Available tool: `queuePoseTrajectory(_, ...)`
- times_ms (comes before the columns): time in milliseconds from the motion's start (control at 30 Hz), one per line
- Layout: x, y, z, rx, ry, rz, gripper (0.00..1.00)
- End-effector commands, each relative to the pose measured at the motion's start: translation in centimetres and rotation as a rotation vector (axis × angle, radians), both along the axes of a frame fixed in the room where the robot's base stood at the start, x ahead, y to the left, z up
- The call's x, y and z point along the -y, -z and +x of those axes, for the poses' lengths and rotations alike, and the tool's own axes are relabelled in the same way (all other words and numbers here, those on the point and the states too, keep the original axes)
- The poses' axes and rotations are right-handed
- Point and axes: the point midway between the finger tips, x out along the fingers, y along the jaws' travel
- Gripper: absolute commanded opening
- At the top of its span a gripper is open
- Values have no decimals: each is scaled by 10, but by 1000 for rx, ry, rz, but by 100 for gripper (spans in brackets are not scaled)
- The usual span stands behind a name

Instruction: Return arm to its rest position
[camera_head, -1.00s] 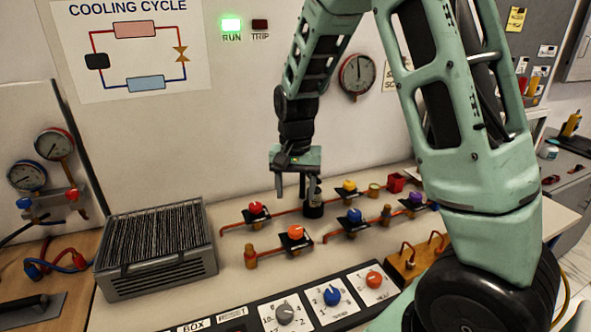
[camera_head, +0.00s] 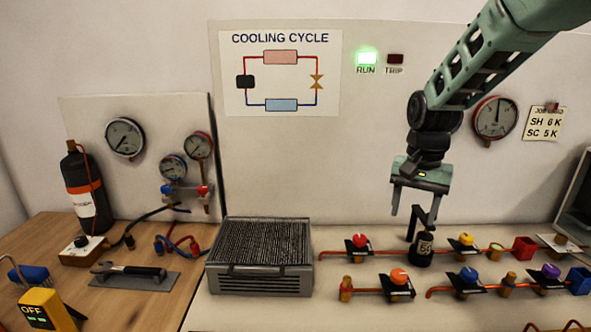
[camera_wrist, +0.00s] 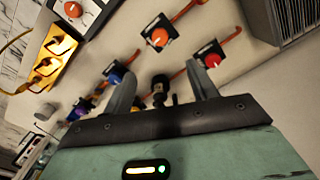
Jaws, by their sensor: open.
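My gripper (camera_head: 413,209) hangs from the green arm over the right part of the bench, fingers pointing down. Its jaws are apart. Nothing is clearly held.
Red pipes with coloured valve knobs, such as the orange knob (camera_head: 399,276), lie around the bottle. A finned grey box (camera_head: 262,280) stands left of them. A gauge (camera_head: 495,118) hangs on the wall behind the arm.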

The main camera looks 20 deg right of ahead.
Motion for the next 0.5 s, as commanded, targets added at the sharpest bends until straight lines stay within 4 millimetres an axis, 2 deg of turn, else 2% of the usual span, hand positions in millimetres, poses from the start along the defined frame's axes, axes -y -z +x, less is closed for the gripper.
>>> queuePoseTrajectory(67, -5, 0, -1, 1, -16, 4, 58)
queuePoseTrajectory(133, -22, 0, -6, 3, -73, 14, 58)
queuePoseTrajectory(167, -34, 0, -10, 2, -113, 21, 58)
queuePoseTrajectory(267, -85, 0, -32, 10, -305, 50, 58)
queuePoseTrajectory(300, -109, 0, -45, 12, -404, 61, 58)
queuePoseTrajectory(367, -145, 1, -71, 17, -564, 73, 58)
queuePoseTrajectory(400, -165, 1, -89, 21, -672, 80, 58)
queuePoseTrajectory(500, -206, 4, -140, 27, -937, 81, 58)
